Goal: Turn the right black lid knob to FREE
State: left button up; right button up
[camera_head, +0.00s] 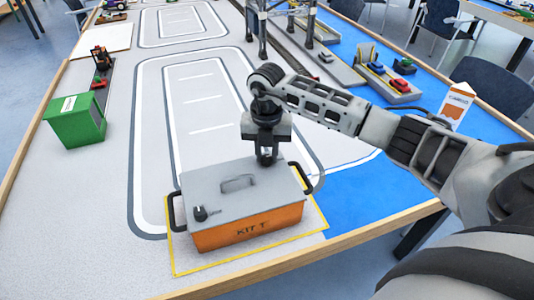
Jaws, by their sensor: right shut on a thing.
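An orange box marked "KIT T" (248,229) with a grey lid (215,182) stands near the front edge of the table. A black knob (200,213) is on the lid's front left corner, with a small label beside it. My right gripper (266,159) points down over the lid's back right part and is shut on the right black lid knob, which its fingers mostly hide. I cannot read that knob's setting. My left gripper is not in view.
The lid has a grey handle (238,183) in its middle, and black side handles. The box stands inside a yellow outline (176,265). A green container (76,123) is at left, a gantry crane (262,30) at the back, a cargo carton (456,103) at right.

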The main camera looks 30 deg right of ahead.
jog(key=n+b, duration=0.1)
jog(key=n, duration=0.1)
jog(key=shift+w+n, duration=0.1)
jog(key=shift+n, duration=0.3)
jog(key=n+b, duration=0.1)
jog(key=n, duration=0.1)
jog(key=shift+n+b, duration=0.3)
jog(key=shift+n, duration=0.1)
jog(key=n+b, duration=0.2)
jog(key=n, duration=0.3)
jog(key=shift+a, duration=0.1)
jog(key=n+b, duration=0.2)
jog(key=n, duration=0.2)
jog(key=shift+a, duration=0.1)
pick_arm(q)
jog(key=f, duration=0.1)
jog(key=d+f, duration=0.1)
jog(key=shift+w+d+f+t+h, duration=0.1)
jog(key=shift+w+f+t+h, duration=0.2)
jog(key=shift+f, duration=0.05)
pick_arm(e)
jog(key=shift+n, duration=0.4)
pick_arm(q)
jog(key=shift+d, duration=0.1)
pick_arm(e)
jog(key=shift+r, duration=0.1)
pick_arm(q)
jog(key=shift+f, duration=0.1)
pick_arm(e)
jog(key=o, duration=1)
